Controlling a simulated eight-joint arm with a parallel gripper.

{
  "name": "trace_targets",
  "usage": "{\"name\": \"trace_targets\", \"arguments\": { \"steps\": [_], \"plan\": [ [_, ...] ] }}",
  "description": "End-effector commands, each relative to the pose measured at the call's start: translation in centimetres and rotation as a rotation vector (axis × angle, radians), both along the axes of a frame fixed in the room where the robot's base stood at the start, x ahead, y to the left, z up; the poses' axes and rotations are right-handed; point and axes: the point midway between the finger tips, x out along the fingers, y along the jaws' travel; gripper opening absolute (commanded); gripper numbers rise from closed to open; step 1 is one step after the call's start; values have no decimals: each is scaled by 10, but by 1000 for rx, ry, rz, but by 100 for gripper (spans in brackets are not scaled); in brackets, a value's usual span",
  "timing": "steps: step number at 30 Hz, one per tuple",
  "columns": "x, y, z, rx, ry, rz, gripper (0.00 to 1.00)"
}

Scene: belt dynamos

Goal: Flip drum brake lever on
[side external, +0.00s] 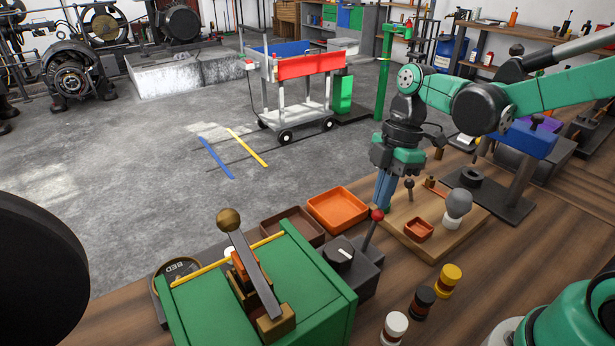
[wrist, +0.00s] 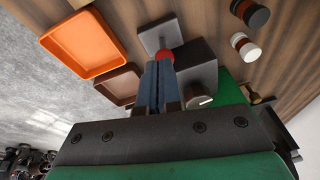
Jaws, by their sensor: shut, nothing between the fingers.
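A lever with a red ball knob (side external: 377,215) rises at a tilt from a dark grey box (side external: 366,270) that also carries a round dial (side external: 338,252). A second lever, a grey bar with a brass ball (side external: 228,219), stands tilted on a green box (side external: 320,262). I cannot tell from the labels which is the drum brake lever. My gripper (side external: 383,207) is shut and empty, pointing down with its tips close to the red knob. In the wrist view the red knob (wrist: 165,55) shows just past the blue fingertips (wrist: 159,64); contact cannot be told.
An orange tray (side external: 339,208) and a brown tray (side external: 292,227) lie left of the gripper. Several small spools (side external: 423,299) stand in front.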

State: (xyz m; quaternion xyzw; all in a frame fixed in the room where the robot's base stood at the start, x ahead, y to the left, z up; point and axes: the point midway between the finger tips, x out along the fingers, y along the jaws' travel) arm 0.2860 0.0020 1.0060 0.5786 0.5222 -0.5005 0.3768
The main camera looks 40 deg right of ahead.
Motion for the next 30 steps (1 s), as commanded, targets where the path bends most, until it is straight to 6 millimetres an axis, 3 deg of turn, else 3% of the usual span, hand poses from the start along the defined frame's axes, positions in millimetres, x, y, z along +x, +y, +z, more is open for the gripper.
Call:
{"name": "trace_targets", "arguments": {
  "steps": [19,30],
  "plan": [
    [0,-3,15,0,-1,-2,0],
    [3,-46,65,1,0,-5,0]
  ]
}}
